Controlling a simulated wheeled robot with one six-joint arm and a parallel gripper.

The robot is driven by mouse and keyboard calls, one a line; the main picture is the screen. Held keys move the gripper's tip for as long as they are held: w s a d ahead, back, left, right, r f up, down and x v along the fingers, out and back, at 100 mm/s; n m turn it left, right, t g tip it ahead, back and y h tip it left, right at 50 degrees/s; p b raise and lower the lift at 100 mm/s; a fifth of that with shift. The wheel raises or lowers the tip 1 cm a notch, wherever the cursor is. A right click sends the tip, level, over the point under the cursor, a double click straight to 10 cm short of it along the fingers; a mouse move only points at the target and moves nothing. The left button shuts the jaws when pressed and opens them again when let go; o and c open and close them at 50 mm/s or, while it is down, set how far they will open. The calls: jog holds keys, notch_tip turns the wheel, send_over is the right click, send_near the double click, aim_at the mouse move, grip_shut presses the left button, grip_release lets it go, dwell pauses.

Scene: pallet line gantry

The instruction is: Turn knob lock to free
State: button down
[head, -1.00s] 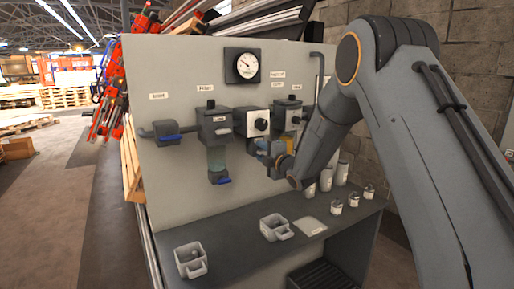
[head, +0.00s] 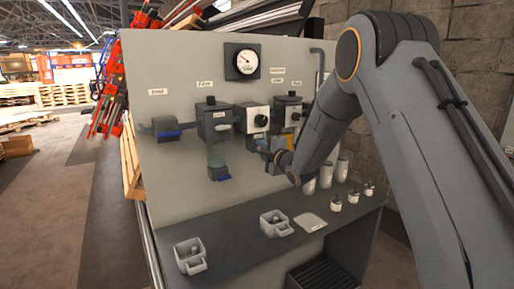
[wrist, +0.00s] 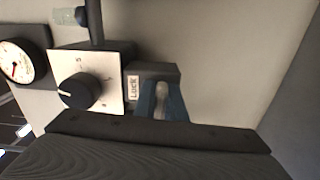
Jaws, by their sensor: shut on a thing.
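The lock housing, a dark box with a pale label reading like "Lock" (wrist: 150,76), sits on the panel in the wrist view. My gripper (wrist: 162,100) shows as blue fingers shut on a small pale grey piece, apparently the lock knob, at the box's edge. The knob is mostly hidden between the fingers, so its turn angle cannot be read. In the head view my gripper (head: 269,148) is at the panel, below the dial units, and my wrist hides most of the contact.
A white plate with a round black knob (wrist: 78,91) is close beside my gripper. A gauge (head: 242,61) and dark valve boxes (head: 214,122) are on the panel. Below, the bench holds grey cups (head: 190,256) and small jars (head: 336,202).

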jog(key=m+b, duration=0.5)
jog(key=m, duration=1.2)
jog(key=shift+f, duration=0.1)
dwell(0.4)
jog(key=c, duration=1.8)
grip_release()
jog(key=shift+b+v, duration=0.8)
jog(key=shift+v, duration=3.15)
